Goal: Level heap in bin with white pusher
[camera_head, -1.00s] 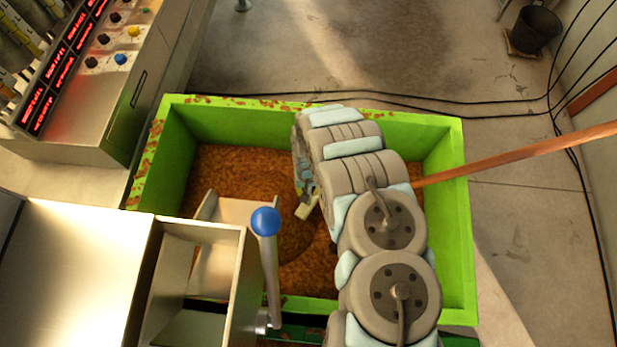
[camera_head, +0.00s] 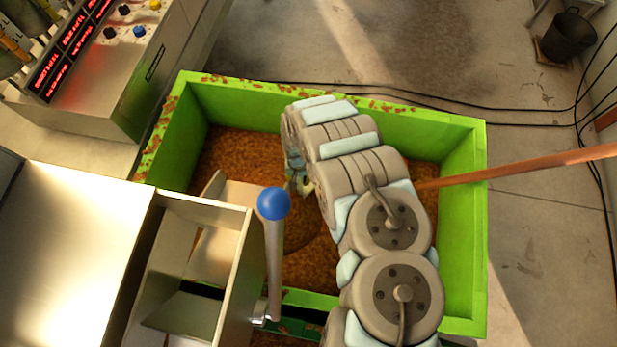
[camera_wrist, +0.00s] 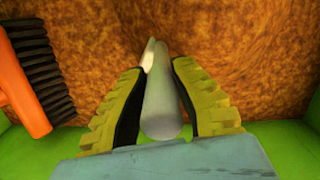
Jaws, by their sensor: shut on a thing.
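My gripper (camera_wrist: 158,85) is shut on the pale grey-white handle of the white pusher (camera_wrist: 162,108) in the wrist view. A thin pale part (camera_wrist: 148,55) shows beyond the fingertips, close to the heap; whether it touches cannot be told. The heap (camera_head: 235,160) is brown, grainy material inside the green bin (camera_head: 462,210). A rounded raised patch with a darker edge shows left of my arm in the head view. My gripper also shows there (camera_head: 298,183), small, over the middle of the bin. My arm hides much of the bin's middle and right side.
An orange brush (camera_wrist: 22,85) with black bristles is at the left in the wrist view. A metal chute (camera_head: 215,250) and blue-knobbed lever (camera_head: 273,205) stand at the bin's front left. A wooden pole (camera_head: 520,170) reaches over the right wall. Cables (camera_head: 450,112) lie behind.

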